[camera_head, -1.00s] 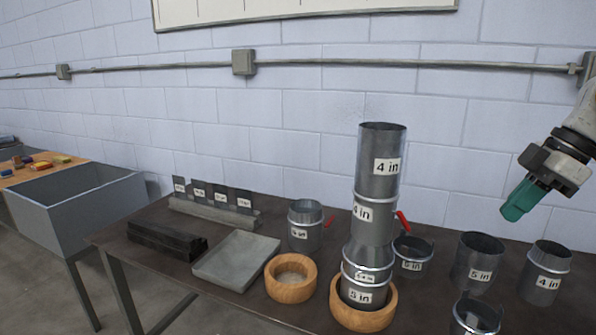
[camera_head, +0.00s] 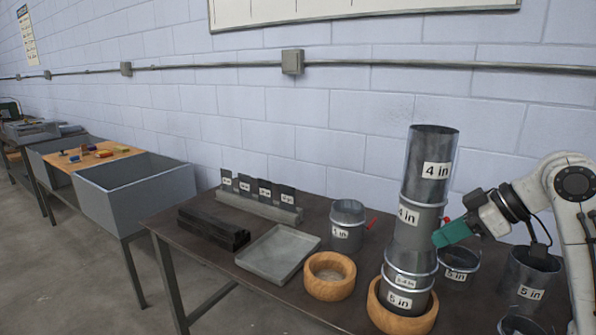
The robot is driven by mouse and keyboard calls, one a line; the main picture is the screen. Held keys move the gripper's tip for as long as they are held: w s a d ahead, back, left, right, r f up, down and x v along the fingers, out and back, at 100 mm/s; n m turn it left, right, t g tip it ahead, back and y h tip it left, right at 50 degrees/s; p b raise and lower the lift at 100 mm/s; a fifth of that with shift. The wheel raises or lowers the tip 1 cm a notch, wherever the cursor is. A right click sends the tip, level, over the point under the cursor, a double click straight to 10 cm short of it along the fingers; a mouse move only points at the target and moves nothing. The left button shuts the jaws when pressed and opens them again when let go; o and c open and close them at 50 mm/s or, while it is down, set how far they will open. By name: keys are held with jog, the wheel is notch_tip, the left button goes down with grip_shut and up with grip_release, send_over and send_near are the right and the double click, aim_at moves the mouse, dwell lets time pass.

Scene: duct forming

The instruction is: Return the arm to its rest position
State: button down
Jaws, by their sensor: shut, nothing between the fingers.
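My gripper (camera_head: 440,238) is at the right, with teal fingers that are shut and empty. It points left and sits close beside the tall duct stack. I cannot tell whether it touches the stack. The stack has an upper "4 in" pipe (camera_head: 428,150), a second "4 in" piece (camera_head: 414,228) below it, and a "5 in" piece (camera_head: 412,298) at the bottom. The stack stands upright in a wooden ring (camera_head: 385,315). A small red handle shows just behind my gripper's fingers.
An empty wooden ring (camera_head: 330,283), a grey tray (camera_head: 262,262), dark bars (camera_head: 205,230) and a rack of labelled plates (camera_head: 240,203) are on the table. More short ducts (camera_head: 530,280) crowd the right. A grey bin (camera_head: 135,200) stands left.

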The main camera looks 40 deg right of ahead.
jog(key=w+a+f+m+g, duration=0.1)
jog(key=w+a+f+m, duration=0.15)
jog(key=a+f, duration=0.75)
jog(key=w+a+f+m, duration=0.2)
jog(key=w+a+f, duration=0.1)
jog(key=a+f, duration=0.7)
jog(key=s+a+f+g, duration=0.2)
jog(key=s+a+f, duration=0.25)
jog(key=f, duration=0.25)
jog(key=s+f+g+h, duration=0.2)
jog(key=s+f, duration=0.2)
jog(key=s, duration=0.5)
jog(key=s+f+g+h, duration=0.2)
jog(key=s+f, duration=0.3)
jog(key=s, duration=0.4)
jog(key=shift+a+f+m, duration=0.25)
jog(key=shift+a+m, duration=0.05)
jog(key=shift+m, duration=0.05)
jog(key=shift+w, duration=0.1)
